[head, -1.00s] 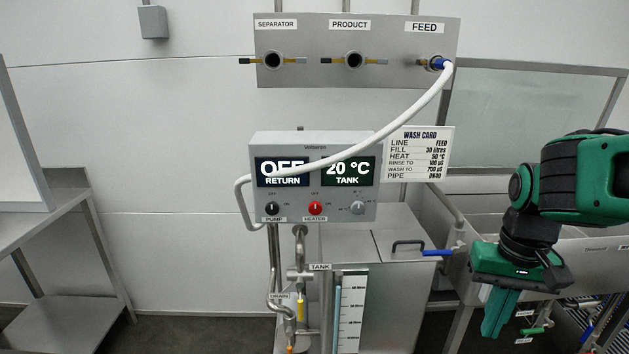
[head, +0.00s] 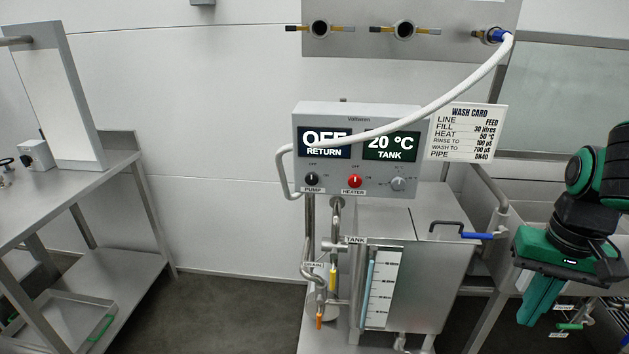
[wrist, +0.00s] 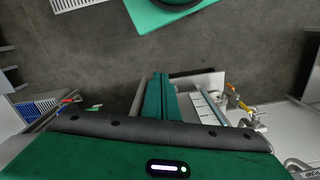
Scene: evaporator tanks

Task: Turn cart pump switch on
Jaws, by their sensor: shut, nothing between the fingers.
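The cart's grey control box (head: 365,115) stands above the tank in the head view. Its black pump switch (head: 312,179) is at the lower left of the panel, above the PUMP label. The return display (head: 325,143) reads OFF and the tank display (head: 391,146) reads 20 °C. A red heater switch (head: 355,181) sits right of the pump switch. My gripper (head: 536,312) hangs pointing down at the right, well away from the panel, with its green fingers together and empty. The fingers also show in the wrist view (wrist: 159,97).
A white hose (head: 440,105) runs from the wall panel (head: 450,15) across the box front, partly over the displays. A steel table (head: 75,195) is at left; floor between is clear.

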